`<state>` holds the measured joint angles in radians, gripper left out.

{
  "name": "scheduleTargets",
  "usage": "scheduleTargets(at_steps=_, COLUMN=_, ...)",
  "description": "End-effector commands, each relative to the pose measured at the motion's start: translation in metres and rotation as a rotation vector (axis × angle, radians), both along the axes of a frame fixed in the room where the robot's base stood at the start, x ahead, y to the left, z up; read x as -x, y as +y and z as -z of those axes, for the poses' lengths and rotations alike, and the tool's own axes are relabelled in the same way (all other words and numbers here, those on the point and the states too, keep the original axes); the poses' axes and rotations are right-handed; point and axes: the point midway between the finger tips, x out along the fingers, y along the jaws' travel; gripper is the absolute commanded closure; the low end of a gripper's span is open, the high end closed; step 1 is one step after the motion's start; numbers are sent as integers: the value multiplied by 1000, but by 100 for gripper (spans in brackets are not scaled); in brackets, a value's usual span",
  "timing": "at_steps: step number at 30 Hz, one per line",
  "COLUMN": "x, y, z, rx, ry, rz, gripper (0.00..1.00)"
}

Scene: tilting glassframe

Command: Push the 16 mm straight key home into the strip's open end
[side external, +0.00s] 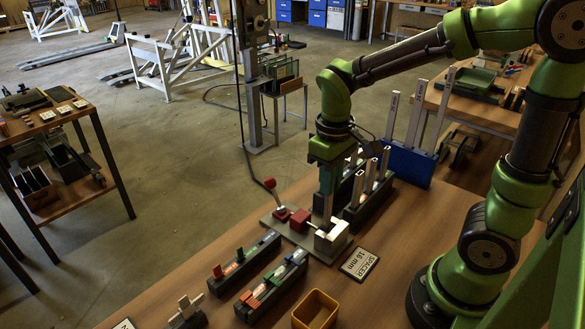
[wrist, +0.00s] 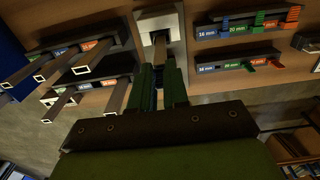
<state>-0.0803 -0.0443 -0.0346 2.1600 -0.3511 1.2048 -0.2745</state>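My gripper (side external: 327,217) points down over the grey fixture (side external: 288,234). In the wrist view its two green fingers (wrist: 160,75) stand close on either side of a dark, bluish piece (wrist: 157,98), which looks like the 16 mm key; it is mostly hidden. The grey strip (wrist: 160,46) stands in the fixture's pale block (wrist: 159,22) and runs up to the fingertips. The fingers and shade hide the strip's open end, so I cannot tell how far the key is in. In the side view the fingers hide most of the strip above the white block (side external: 331,238).
Key racks (side external: 245,257) and (side external: 272,287) stand left of the fixture. Racks of upright strips (side external: 368,205) stand behind. A spacer sign (side external: 360,263) and yellow bin (side external: 316,308) are in front.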

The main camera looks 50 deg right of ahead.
Motion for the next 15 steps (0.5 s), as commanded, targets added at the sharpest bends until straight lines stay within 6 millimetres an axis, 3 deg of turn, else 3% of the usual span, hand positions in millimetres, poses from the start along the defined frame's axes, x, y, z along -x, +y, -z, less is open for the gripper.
scheduleTargets(at_steps=1, x=0, y=0, z=0, rx=0, ry=1, rz=0, gripper=77)
scheduleTargets(at_steps=5, x=0, y=0, z=0, rx=0, ry=1, rz=0, gripper=57)
scheduleTargets(at_steps=15, x=0, y=0, z=-3, rx=0, ry=-1, rz=0, gripper=56)
